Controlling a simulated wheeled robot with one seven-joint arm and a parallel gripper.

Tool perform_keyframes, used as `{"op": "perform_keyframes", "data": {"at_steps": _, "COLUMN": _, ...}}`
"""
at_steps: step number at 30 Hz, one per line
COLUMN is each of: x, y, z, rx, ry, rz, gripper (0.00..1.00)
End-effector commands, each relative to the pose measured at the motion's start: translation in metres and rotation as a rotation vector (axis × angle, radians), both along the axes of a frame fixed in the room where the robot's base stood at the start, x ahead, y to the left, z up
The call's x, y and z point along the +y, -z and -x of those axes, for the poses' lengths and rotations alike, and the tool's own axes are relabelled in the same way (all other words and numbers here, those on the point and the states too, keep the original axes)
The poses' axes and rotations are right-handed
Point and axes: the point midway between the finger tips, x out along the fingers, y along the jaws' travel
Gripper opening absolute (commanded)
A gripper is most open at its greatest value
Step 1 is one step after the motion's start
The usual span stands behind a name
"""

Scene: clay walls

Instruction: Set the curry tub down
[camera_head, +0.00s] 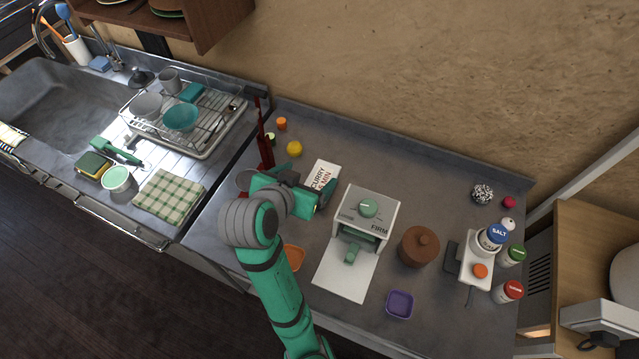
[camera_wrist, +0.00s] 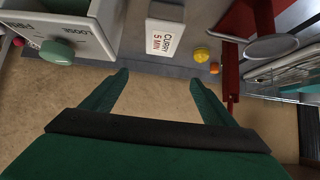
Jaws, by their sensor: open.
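The curry tub, a white block labelled "CURRY 5 MIN" (camera_head: 323,176), stands on the grey counter (camera_head: 225,222), just behind my gripper. It also shows at the top middle of the wrist view (camera_wrist: 166,26). My gripper (camera_wrist: 160,78) is open, with nothing between its two green fingers. The tub lies beyond the fingertips, apart from them in the wrist view. In the head view my gripper (camera_head: 326,196) hides part of the tub's near side.
A white press with a green dial (camera_head: 383,210) stands right of the tub. A brown lidded pot (camera_head: 418,246) and a purple dish (camera_head: 399,304) are farther right.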

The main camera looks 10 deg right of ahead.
Motion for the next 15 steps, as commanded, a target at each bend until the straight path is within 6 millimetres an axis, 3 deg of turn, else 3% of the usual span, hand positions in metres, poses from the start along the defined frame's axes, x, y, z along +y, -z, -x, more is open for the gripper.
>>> {"op": "perform_keyframes", "data": {"at_steps": 5, "x": -0.003, "y": -0.001, "z": 0.0, "rx": -0.013, "ry": 0.004, "rz": 0.013, "gripper": 0.8}}
{"op": "perform_keyframes", "data": {"at_steps": 15, "x": -0.004, "y": 0.051, "z": 0.001, "rx": -0.008, "ry": 0.005, "rz": 0.013, "gripper": 0.8}}
